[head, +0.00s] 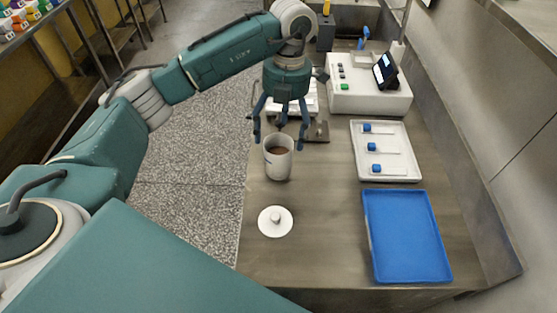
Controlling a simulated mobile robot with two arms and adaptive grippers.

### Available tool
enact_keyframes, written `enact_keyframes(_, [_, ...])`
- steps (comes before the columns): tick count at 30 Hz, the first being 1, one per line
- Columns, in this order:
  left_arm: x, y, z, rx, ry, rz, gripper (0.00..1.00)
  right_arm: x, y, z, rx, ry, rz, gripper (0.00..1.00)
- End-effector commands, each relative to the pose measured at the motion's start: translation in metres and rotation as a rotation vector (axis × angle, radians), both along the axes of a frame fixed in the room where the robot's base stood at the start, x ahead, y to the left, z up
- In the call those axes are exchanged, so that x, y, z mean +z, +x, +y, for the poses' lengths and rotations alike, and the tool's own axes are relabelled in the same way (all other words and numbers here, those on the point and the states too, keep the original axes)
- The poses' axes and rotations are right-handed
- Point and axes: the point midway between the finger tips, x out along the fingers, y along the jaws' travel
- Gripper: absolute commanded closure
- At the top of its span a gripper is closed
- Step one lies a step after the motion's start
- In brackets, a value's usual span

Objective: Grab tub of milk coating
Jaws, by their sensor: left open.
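A white tub (278,166) stands upright and open on the steel table, with a brown coating inside. I take it to be the tub of milk coating; I can read no label. My left gripper (280,140) hangs from above, fingers pointing down and spread open, over and slightly behind the tub. Its fingers are near the rim; I cannot tell whether any touches it. A round white lid with a knob (275,221) lies on the table in front of the tub. My right gripper is not in view.
A white tray (386,151) with several blue-handled tools lies to the right, with an empty blue tray (408,236) in front of it. A white machine (368,98) with a dark screen stands at the back. Bare table (325,215) lies between lid and trays.

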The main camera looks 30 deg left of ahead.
Motion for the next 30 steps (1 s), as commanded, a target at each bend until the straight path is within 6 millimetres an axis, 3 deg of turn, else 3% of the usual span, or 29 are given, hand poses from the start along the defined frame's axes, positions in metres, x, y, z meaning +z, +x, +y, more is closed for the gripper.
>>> enact_keyframes(5, [-0.018,-0.003,-0.001,-0.134,-0.006,0.028,0.20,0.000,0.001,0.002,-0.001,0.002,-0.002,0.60])
enact_keyframes(12, [-0.054,-0.007,0.000,-0.137,-0.006,0.029,0.20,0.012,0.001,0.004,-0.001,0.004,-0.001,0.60])
enact_keyframes(17, [-0.066,-0.008,0.001,-0.136,-0.005,0.026,0.20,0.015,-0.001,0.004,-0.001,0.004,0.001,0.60])
enact_keyframes(24, [-0.095,-0.011,0.006,-0.133,-0.005,0.030,0.20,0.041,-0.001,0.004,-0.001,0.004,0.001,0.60])
enact_keyframes(30, [-0.116,-0.011,0.007,-0.135,-0.005,0.026,0.20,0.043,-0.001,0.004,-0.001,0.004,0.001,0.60])
